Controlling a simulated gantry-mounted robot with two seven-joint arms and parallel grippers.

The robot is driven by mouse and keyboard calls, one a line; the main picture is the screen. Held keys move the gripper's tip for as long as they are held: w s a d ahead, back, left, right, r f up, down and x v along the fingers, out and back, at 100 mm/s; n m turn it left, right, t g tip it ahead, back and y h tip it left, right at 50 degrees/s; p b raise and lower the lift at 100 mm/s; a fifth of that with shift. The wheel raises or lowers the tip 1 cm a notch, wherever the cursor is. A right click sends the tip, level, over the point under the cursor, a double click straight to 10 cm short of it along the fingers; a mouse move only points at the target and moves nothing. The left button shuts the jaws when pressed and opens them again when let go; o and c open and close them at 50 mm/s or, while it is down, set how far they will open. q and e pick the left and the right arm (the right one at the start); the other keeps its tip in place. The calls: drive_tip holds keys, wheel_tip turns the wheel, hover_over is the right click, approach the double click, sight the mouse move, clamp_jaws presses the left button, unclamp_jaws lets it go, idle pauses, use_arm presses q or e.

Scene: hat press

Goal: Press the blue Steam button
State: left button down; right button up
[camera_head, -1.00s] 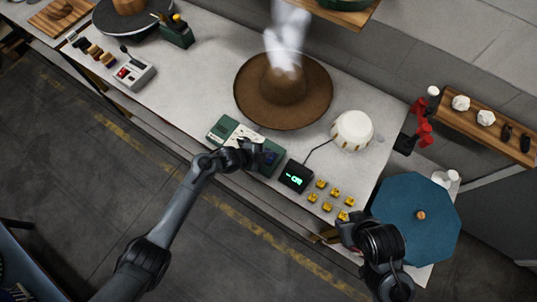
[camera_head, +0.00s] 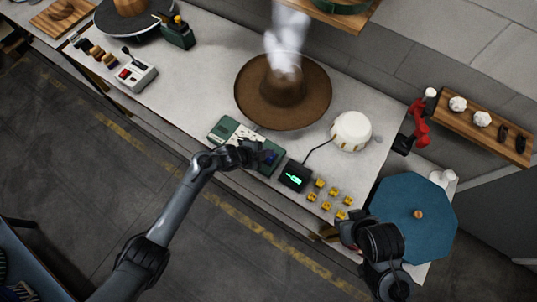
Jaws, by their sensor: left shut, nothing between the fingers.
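A green and cream control panel (camera_head: 224,130) sits at the front of the worktop. A small dark-blue patch at its right end, likely the blue Steam button (camera_head: 271,157), shows beside my left fingertips. My left gripper (camera_head: 261,154) is shut and empty, low over the right part of the panel. I cannot tell whether it touches the button. Steam rises over the brown wide-brimmed hat (camera_head: 283,98) behind the panel. My right gripper, at the lower right by the blue round top, is mostly hidden by its own wrist, so its fingers cannot be made out.
A black box with a lit green display (camera_head: 294,176) stands right of the panel, cabled to a white round device (camera_head: 351,131). Several yellow blocks (camera_head: 329,195) lie near the front edge. A grey box with a red button (camera_head: 136,74) stands at the left.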

use_arm(q)
drive_tip(key=shift+r+p, duration=2.05)
drive_tip(key=shift+r, duration=0.35)
